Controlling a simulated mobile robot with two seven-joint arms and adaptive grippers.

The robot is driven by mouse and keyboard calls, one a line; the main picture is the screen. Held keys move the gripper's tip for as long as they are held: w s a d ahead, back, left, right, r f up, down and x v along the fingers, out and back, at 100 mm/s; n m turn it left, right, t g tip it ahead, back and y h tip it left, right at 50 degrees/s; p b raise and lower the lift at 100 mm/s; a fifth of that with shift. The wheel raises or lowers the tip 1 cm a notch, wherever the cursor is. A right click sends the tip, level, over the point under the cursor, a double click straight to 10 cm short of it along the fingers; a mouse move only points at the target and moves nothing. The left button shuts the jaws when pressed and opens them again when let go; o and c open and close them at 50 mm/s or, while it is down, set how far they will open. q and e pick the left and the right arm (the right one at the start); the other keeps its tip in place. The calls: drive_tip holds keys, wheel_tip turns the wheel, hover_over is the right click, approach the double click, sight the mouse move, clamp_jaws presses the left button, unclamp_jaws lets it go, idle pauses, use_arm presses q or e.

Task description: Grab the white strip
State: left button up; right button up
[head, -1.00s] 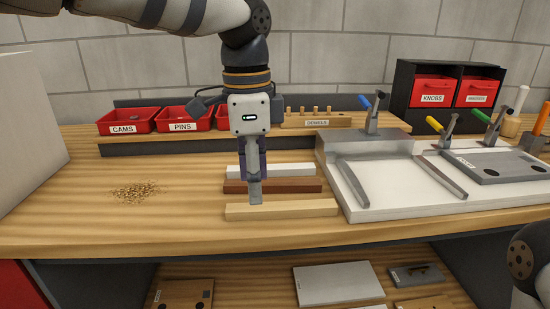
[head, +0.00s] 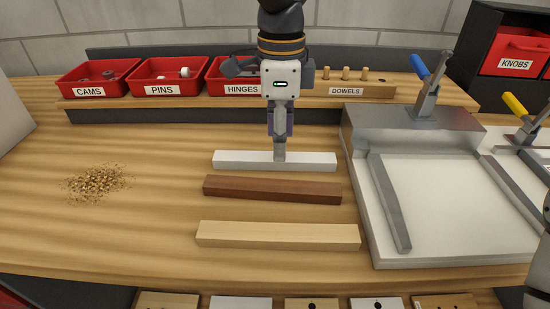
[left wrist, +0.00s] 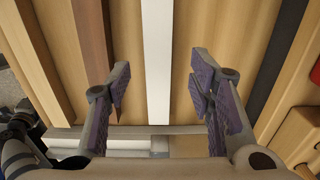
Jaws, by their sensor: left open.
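The white strip (head: 240,160) lies crosswise on the wooden bench, farthest back of three parallel strips. My left gripper (head: 280,155) points down at it, right of its middle, and hides a small part of it. In the left wrist view the white strip (left wrist: 157,60) runs between the two spread fingers of my left gripper (left wrist: 160,80), with a gap on each side. The gripper is open and empty. I cannot tell exactly how far the fingertips are above the bench. My right gripper is not in view.
A dark brown strip (head: 270,189) and a pale strip (head: 278,235) lie in front. A raised shelf with red bins (head: 165,77) and a dowel block (head: 362,91) stands behind. A clamp fixture (head: 462,200) is at right. Wood chips (head: 98,182) lie at left.

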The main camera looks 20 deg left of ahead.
sight(295, 162)
use_arm(q)
drive_tip(key=f, duration=0.3)
drive_tip(key=shift+s, duration=0.2)
drive_tip(key=shift+f, duration=0.35)
drive_tip(key=shift+w, duration=0.1)
clamp_jaws()
